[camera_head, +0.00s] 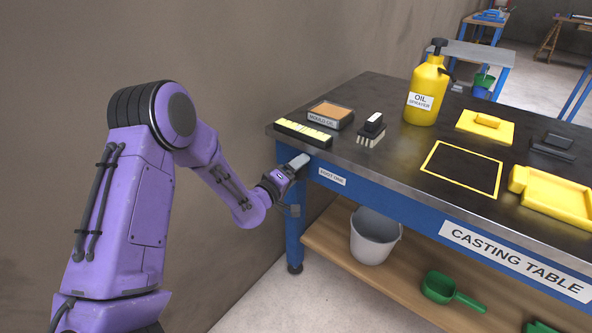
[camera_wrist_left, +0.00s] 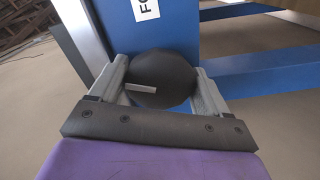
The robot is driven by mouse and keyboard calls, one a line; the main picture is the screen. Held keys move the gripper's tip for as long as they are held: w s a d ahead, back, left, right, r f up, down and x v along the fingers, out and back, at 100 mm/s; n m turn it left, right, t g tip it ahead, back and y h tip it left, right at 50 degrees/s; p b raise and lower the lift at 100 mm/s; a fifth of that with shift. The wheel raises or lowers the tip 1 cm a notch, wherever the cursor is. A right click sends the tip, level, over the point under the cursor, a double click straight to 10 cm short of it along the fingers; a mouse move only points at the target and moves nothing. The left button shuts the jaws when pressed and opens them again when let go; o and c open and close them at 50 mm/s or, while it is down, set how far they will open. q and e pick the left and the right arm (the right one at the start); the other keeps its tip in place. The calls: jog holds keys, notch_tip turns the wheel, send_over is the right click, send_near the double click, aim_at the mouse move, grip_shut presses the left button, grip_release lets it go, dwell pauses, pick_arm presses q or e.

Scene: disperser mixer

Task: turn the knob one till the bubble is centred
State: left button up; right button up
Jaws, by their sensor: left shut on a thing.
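The knob (camera_wrist_left: 163,82) is round and black with a pale pointer bar, and it shows in the left wrist view on the blue table leg. My left gripper (camera_wrist_left: 161,86) is shut on it, one finger on each side. In the head view my left gripper (camera_head: 290,172) is at the table's near left corner, and its hand hides the knob. A yellow spirit level (camera_head: 303,133) lies on the tabletop above that corner. Its bubble is too small to make out. My right gripper is not in view.
The casting table (camera_head: 400,150) carries a mould oil box (camera_head: 331,114), a brush (camera_head: 371,128), a yellow oil sprayer (camera_head: 426,90) and yellow trowels and trays. A grey bucket (camera_head: 374,237) and a green scoop (camera_head: 440,288) are on the lower shelf. A wall stands on the left.

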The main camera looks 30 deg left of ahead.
pick_arm(q)
jog(key=m, duration=0.3)
jog(key=shift+m, duration=0.3)
jog(key=shift+m+b, duration=0.35)
jog(key=shift+m, duration=1.55)
jog(key=o, duration=0.7)
jog(key=shift+s, duration=0.15)
jog(key=s, duration=0.7)
jog(key=s+a, duration=0.1)
jog(key=s, duration=0.2)
jog(key=shift+s, duration=0.2)
